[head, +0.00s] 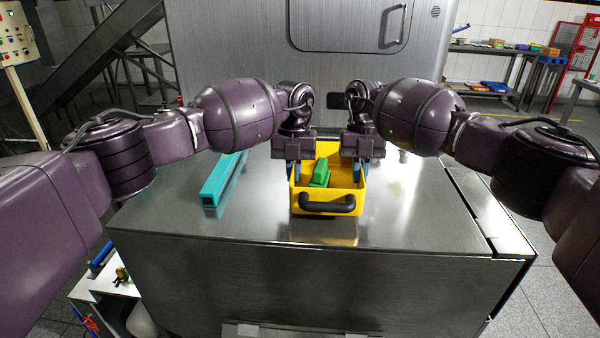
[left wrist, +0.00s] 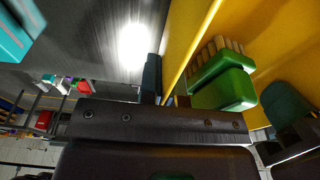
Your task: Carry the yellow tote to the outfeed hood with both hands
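The yellow tote (head: 328,206) is upright over the steel table, its black handle (head: 328,204) facing me. A green block (head: 320,173) lies inside; in the left wrist view it shows beside a tan ribbed piece (left wrist: 213,47). I cannot tell whether the tote touches the table. I cannot pick out the outfeed hood for sure.
A teal bar (head: 224,180) lies on the steel table (head: 250,215), left of the tote. A large steel cabinet (head: 240,50) with a handled door stands behind. The table is clear to the right of the tote. A side table with parts (head: 490,47) is at the far right.

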